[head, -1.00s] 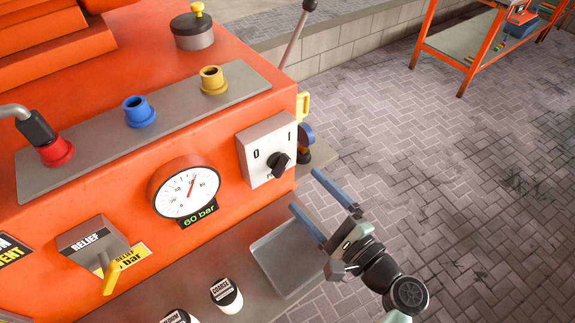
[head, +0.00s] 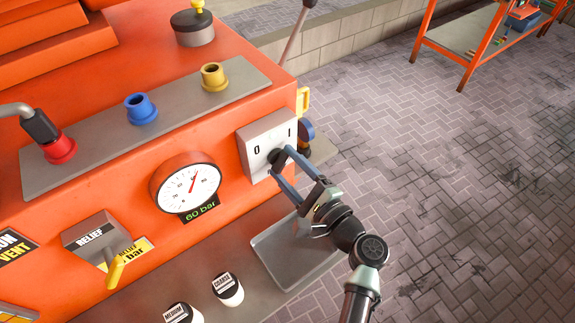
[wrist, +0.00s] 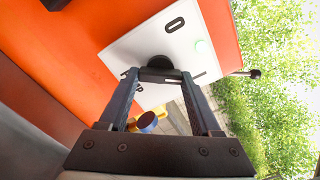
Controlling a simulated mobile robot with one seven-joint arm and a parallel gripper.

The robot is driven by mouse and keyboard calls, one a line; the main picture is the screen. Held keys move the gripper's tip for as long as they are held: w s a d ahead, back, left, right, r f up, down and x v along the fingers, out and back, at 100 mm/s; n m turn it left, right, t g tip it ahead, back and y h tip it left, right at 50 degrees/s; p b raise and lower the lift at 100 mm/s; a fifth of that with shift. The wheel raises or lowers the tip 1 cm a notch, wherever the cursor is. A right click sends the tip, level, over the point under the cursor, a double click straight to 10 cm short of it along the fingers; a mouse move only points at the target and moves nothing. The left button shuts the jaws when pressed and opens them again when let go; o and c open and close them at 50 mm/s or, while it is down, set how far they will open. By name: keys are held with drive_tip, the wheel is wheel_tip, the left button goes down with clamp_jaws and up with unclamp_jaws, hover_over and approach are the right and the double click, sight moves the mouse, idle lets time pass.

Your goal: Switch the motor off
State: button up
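The motor switch is a black rotary knob (head: 277,157) on a light grey box (head: 251,140) fixed to the orange machine. The box is marked 0 at the left and I at the upper right. My gripper (head: 280,160) is at the knob, one finger on each side, with the fingers spread. In the wrist view the knob (wrist: 160,63) lies between the fingertips of my gripper (wrist: 160,75). Whether the fingers touch it cannot be told. The fingers partly hide the knob in the head view, so its pointing direction is unclear there.
A round gauge (head: 186,188) reading 60 bar and a relief lever (head: 117,268) are left of the box. A grey tray (head: 297,250) and two labelled jars (head: 227,289) are below. A metal lever (head: 295,35) rises behind. The paved floor at right is open.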

drive_tip(key=c, duration=0.8)
drive_tip(key=shift+f+n+b, duration=0.15)
drive_tip(key=shift+n+b, duration=0.15)
drive_tip(key=shift+b, duration=0.1)
drive_tip(key=n+b, duration=1.3)
drive_tip(key=b, duration=0.3)
drive_tip(key=shift+r+n, duration=0.2)
drive_tip(key=shift+n, duration=0.1)
drive_tip(key=o, duration=1.4)
